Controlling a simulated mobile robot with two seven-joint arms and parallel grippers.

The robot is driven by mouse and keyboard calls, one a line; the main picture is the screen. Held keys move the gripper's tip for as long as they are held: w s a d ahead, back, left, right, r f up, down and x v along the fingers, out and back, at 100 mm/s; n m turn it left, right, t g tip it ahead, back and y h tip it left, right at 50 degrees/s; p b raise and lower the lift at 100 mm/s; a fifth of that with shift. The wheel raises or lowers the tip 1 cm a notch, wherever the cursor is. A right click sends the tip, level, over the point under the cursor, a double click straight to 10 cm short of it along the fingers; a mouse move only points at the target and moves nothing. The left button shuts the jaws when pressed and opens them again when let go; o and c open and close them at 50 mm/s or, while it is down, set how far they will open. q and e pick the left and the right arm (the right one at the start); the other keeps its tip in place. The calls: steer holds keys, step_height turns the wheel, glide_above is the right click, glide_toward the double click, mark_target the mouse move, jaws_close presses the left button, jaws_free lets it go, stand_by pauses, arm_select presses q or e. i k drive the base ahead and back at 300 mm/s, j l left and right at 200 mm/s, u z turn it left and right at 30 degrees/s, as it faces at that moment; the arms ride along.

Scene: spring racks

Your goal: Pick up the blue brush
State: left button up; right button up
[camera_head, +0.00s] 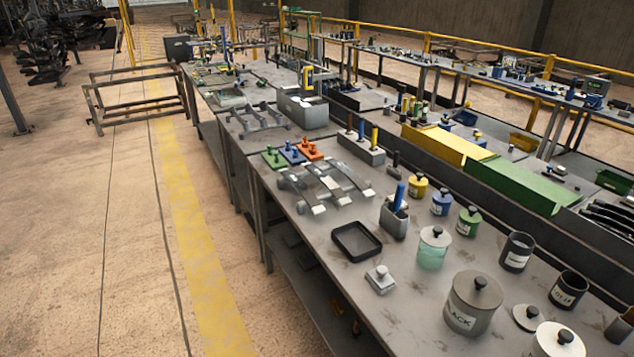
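A blue upright handle (399,195), likely the blue brush, stands in a small grey holder (393,222) on the near workbench, right of the middle of the view. Its lower end is hidden inside the holder. Another blue-handled tool (361,130) stands farther back in a grey block (361,150), beside a yellow one; I cannot tell whether it is a brush. Neither of my grippers shows in the head view.
The workbench (318,235) bears a black tray (356,240), lidded paint pots such as a blue one (441,202), and a large grey can (472,303). Yellow (446,143) and green (518,183) boxes lie behind.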

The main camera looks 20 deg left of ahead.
mark_target(359, 140)
steer(key=u, duration=0.55)
steer(key=i+j+u, duration=0.15)
steer(key=u, duration=0.2)
steer(key=i+j+u, duration=0.1)
steer(key=i+u, duration=0.15)
steer(key=u, duration=0.15)
steer(key=i+u, duration=0.2)
steer(key=u, duration=0.15)
steer(key=i, duration=3.25)
steer(key=i+j+z, duration=0.1)
steer(key=i+z, duration=0.35)
steer(key=i+j+z, duration=0.25)
steer(key=z, duration=0.25)
steer(key=i+z, duration=0.1)
steer(key=z, duration=3.2)
